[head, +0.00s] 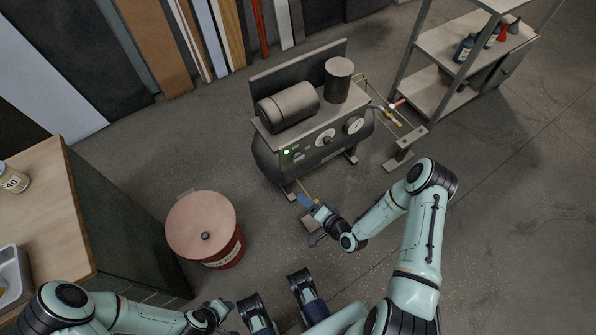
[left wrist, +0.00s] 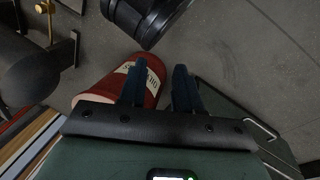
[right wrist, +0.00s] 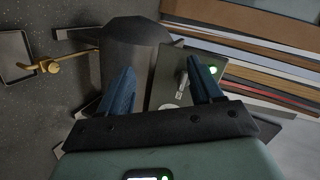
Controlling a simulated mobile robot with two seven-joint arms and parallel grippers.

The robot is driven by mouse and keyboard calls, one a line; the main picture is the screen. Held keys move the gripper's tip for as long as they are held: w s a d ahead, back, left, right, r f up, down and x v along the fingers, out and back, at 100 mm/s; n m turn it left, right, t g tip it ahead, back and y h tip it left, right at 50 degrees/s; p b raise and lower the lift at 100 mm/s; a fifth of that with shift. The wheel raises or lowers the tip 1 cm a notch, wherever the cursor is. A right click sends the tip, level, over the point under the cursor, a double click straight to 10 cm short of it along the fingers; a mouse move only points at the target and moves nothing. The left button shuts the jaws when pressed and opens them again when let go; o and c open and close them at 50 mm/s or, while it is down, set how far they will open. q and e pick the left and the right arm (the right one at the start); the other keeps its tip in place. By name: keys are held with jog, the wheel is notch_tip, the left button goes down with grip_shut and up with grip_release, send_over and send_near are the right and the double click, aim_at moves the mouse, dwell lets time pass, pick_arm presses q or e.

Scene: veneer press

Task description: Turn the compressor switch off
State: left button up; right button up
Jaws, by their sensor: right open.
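The dark grey compressor (head: 265,152) stands on the floor at the centre of the head view, with a lit green lamp (head: 286,152) on its front panel. In the right wrist view the panel (right wrist: 166,68) carries a small metal switch lever (right wrist: 182,80) and the green lamp (right wrist: 211,70). My right gripper (head: 304,200) is open and empty in front of the panel. In the right wrist view the lever shows between its fingers (right wrist: 164,75), nearer the right one; the lever appears untouched. My left gripper (left wrist: 158,76) is open and empty, away from the compressor.
A red lidded drum (head: 200,222) stands on the floor left of the compressor. A wooden-topped bench (head: 75,215) is at the left. A shelf unit (head: 440,45) with bottles is at the upper right. Boards lean at the back. Floor at the right is clear.

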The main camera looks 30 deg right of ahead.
aim_at(298, 157)
jog(key=w+d+m+t+h+b, duration=0.1)
jog(key=w+d+m+t+b, duration=0.2)
jog(key=d, duration=0.4)
pick_arm(q)
jog(key=w+a+f+t+y+b, duration=0.1)
jog(key=w+a+f+b, duration=0.1)
jog(key=f, duration=0.6)
jog(key=shift+w+a+b, duration=0.35)
jog(key=shift+w+a, duration=0.15)
jog(key=shift+w, duration=0.85)
pick_arm(e)
jog(key=w+a+t, duration=0.1)
jog(key=w, duration=1.1)
jog(key=shift+w+r+t, duration=0.25)
jog(key=shift+r+t, duration=0.15)
jog(key=shift+r, duration=0.05)
pick_arm(q)
jog(key=shift+f, duration=0.1)
pick_arm(e)
jog(key=c, duration=1.1)
